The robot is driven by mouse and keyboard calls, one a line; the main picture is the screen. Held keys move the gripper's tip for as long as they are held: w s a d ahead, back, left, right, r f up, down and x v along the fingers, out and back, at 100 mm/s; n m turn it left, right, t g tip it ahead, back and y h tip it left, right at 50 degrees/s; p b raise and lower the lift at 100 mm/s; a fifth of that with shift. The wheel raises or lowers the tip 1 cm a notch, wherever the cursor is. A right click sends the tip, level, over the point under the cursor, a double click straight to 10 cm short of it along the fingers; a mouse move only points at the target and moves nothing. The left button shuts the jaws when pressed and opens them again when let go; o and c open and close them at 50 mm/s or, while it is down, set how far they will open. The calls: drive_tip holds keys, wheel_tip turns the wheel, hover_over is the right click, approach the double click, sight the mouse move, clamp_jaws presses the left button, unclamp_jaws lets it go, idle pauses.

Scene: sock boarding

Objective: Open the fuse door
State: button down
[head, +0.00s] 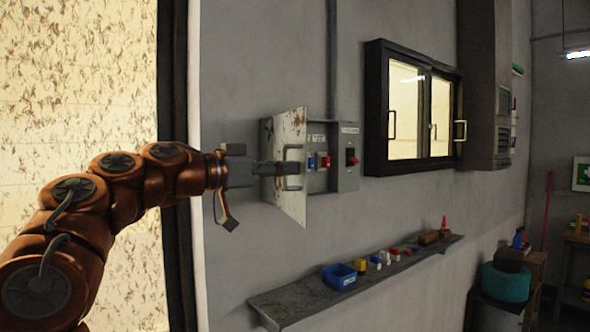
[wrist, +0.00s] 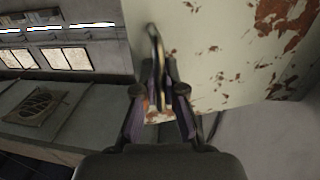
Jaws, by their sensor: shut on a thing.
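The fuse door (head: 290,150) is a pale metal panel with rust patches. In the head view it stands swung out from the grey fuse box (head: 318,135) on the wall. Inside the box a blue switch and a red switch (head: 326,161) show. My gripper (head: 284,169) is at the door's handle (head: 292,148), its fingers closed around the handle bar. In the wrist view the door (wrist: 215,55) fills the upper right, and my fingers (wrist: 160,90) are shut on the looped metal handle (wrist: 155,40).
A grey box with a red-and-black switch (head: 351,157) adjoins the fuse box. A dark-framed window cabinet (head: 376,110) hangs to the right. Below, a wall shelf (head: 290,303) holds a blue bin (head: 339,276) and several small parts. The wall left of the door is bare.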

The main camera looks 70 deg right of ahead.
drive_tip(key=shift+w+a+m+g+y, duration=0.2)
drive_tip(key=shift+w+a, duration=0.15)
drive_tip(key=shift+w, duration=0.3)
drive_tip(key=shift+w+a+m+g+y, duration=0.1)
drive_tip(key=shift+w+a+g, duration=0.15)
drive_tip(key=shift+w, duration=0.4)
drive_tip(key=c, duration=1.2)
unclamp_jaws()
drive_tip(key=shift+a, duration=0.1)
drive_tip(key=shift+c, duration=0.2)
drive_tip(key=v, duration=1.2)
drive_tip(key=shift+s, duration=0.15)
